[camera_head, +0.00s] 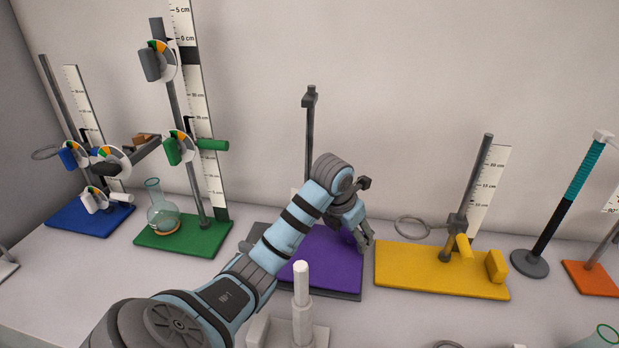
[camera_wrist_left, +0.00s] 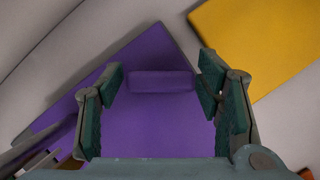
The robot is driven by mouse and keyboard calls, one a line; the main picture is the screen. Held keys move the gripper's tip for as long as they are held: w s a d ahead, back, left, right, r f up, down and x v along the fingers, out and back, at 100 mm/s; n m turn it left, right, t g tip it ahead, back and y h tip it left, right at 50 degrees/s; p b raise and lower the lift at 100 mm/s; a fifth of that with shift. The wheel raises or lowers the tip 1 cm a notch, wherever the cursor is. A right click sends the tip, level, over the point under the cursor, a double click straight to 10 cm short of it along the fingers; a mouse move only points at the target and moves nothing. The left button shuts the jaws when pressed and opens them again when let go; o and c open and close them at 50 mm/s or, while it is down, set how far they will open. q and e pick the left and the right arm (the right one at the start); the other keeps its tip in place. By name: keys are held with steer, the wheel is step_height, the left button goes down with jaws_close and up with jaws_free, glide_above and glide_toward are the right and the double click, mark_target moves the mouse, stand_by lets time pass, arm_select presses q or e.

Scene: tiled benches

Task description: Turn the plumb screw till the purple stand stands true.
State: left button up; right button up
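The purple stand has a flat purple base (camera_head: 328,265) on the bench, with a grey rod (camera_head: 309,125) that looks about upright and a small clamp at its top. My arm hides the lower rod and part of the base. My left gripper (camera_head: 362,243) points down over the right part of the base. In the left wrist view a short purple bar (camera_wrist_left: 160,82) lies between the fingertips of my left gripper (camera_wrist_left: 160,74). The fingers are apart, with a narrow gap at each side of the bar. I cannot tell whether this bar is the plumb screw. My right gripper is out of view.
A yellow stand (camera_head: 420,272) stands close on the right, with a ring and a yellow block. A green stand (camera_head: 175,240) with a flask (camera_head: 160,215) and a blue stand (camera_head: 75,218) are on the left. A white post (camera_head: 302,290) stands in front. The wall is behind.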

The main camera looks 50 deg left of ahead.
arm_select(q)
steer(key=shift+w, duration=0.1)
steer(key=c, duration=0.7)
steer(key=shift+o, duration=0.2)
steer(key=shift+m+h, duration=0.3)
steer(key=shift+m, duration=1.1)
steer(key=shift+h, duration=0.3)
steer(key=shift+m+h, duration=0.4)
steer(key=shift+m, duration=0.6)
steer(key=shift+o, duration=0.3)
steer(key=shift+d+m+g, duration=0.15)
steer(key=shift+m+g, duration=0.15)
steer(key=shift+m, duration=0.1)
steer(key=o, duration=1.2)
steer(key=shift+c, duration=0.2)
